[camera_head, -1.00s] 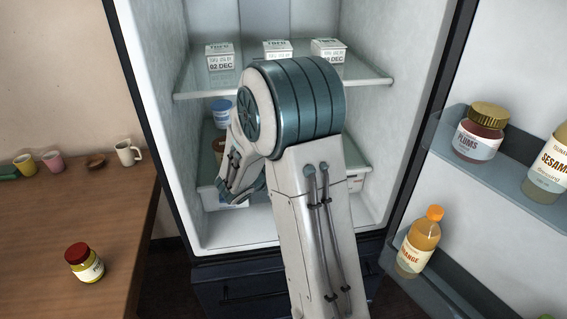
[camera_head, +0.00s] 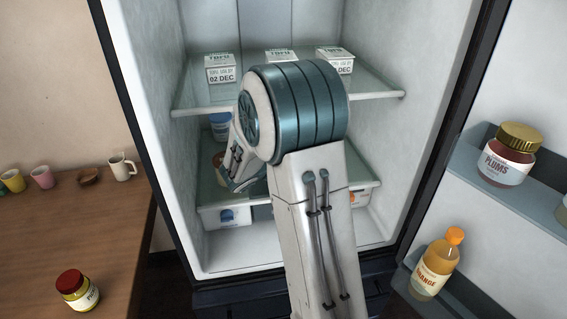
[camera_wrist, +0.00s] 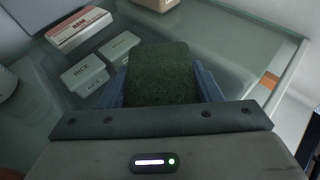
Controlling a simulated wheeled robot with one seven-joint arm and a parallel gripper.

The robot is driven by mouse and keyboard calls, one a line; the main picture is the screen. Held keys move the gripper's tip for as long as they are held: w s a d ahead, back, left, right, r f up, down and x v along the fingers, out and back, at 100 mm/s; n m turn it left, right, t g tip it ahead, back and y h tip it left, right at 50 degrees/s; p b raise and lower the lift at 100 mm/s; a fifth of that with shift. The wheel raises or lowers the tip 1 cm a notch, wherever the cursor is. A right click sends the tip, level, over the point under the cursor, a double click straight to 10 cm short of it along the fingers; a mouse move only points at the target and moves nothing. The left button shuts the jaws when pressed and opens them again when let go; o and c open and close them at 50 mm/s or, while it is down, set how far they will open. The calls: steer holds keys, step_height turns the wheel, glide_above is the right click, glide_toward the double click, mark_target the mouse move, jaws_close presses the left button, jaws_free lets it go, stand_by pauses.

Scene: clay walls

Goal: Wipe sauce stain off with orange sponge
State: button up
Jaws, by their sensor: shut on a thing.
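My gripper (camera_wrist: 162,88) is shut on a sponge-like block (camera_wrist: 160,66), whose visible face is dark green and rough. Its blue fingers show on both sides of the block. No orange side of it shows. The block is over the glass shelf (camera_wrist: 232,62) inside the fridge; I cannot tell whether it touches the glass. In the head view my arm hides the gripper and the block. I see no clear sauce stain. A small orange-brown patch (camera_wrist: 269,80) shows at the shelf's right; I cannot tell what it is.
White RICE boxes (camera_wrist: 85,75) and a red-and-white box (camera_wrist: 78,27) show in the wrist view. Tofu boxes (camera_head: 222,69) stand on the upper shelf (camera_head: 300,85). The open door holds a plums jar (camera_head: 507,156) and orange bottle (camera_head: 436,265). A wooden table (camera_head: 60,225) is left.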

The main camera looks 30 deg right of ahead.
steer(key=shift+a+r, duration=0.25)
steer(key=shift+r, duration=0.35)
steer(key=shift+w+a+r+p, duration=0.15)
steer(key=shift+r+p, duration=0.1)
steer(key=shift+p, duration=0.25)
steer(key=shift+r+p, duration=1.3)
steer(key=shift+r, duration=0.6)
